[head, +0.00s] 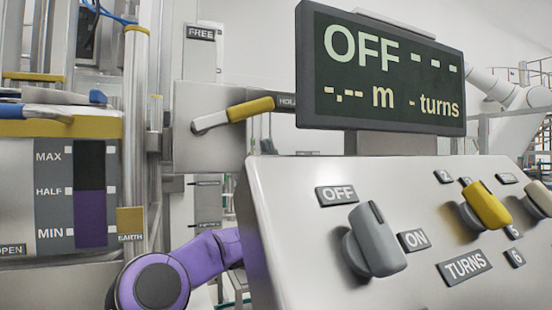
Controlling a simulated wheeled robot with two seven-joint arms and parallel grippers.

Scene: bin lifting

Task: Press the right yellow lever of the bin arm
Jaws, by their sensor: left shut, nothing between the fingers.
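A yellow-handled lever (250,109) with a metal pivot is mounted on a grey metal box in the head view, left of the display. It tilts slightly up to the right, toward a partly hidden label that starts "HOL". A "FREE" label (201,33) is above it. A purple arm link with a black joint, mine, shows at the bottom and passes behind the control console. No gripper fingers are visible; the left hand appears hidden behind the console. My right gripper is not seen.
A sloped console (300,250) fills the lower right, with a grey OFF/ON knob (376,240) and a yellow turns knob (486,207). Above it a display (385,70) reads OFF. At left stands a MAX/HALF/MIN level panel (52,190) beside metal posts.

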